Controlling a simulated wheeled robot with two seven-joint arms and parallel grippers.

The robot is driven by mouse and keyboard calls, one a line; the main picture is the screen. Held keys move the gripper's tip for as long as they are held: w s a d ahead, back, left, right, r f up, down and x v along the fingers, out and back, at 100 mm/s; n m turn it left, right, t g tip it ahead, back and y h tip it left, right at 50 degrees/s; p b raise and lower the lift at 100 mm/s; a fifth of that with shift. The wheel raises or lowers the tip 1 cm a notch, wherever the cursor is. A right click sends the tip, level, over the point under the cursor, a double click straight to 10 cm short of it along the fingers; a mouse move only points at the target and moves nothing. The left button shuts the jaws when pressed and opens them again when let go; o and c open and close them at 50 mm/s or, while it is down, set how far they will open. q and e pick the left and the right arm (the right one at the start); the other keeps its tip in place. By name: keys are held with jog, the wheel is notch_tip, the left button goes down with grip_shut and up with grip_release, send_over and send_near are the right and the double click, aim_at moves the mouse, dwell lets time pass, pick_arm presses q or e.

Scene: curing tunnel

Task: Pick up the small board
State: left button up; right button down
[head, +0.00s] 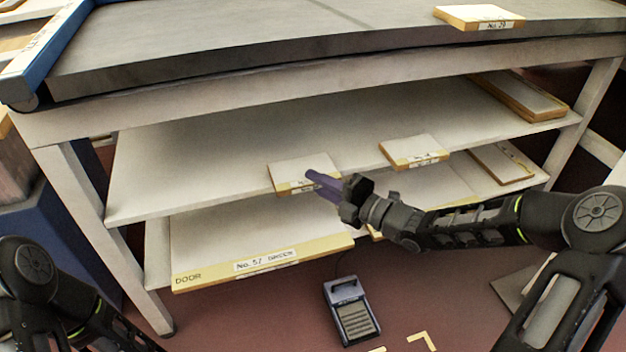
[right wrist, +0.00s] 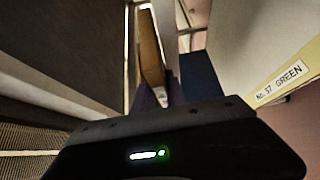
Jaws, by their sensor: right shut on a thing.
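A small board (head: 299,170) with a pale top and a yellowish, labelled front edge is at the front edge of the middle shelf (head: 225,150), its front sticking out a little. My right gripper (head: 320,183), with purple fingers, is shut on its front right part and hides part of the label. In the right wrist view the small board (right wrist: 151,52) shows edge-on between the fingers. I cannot tell whether it touches the shelf. A similar small board (head: 413,150) lies further right on that shelf. My left gripper is out of view.
A large door board labelled No. 57 GREEN (head: 260,240) lies on the lower shelf. Another small board (head: 478,15) is on the top surface (head: 250,45). More boards (head: 520,98) lie at right. A pedal (head: 351,310) stands on the floor.

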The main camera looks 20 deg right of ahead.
notch_tip(320, 180, up, 9)
jog(key=p, duration=0.3)
jog(key=shift+r+p, duration=0.35)
dwell(0.4)
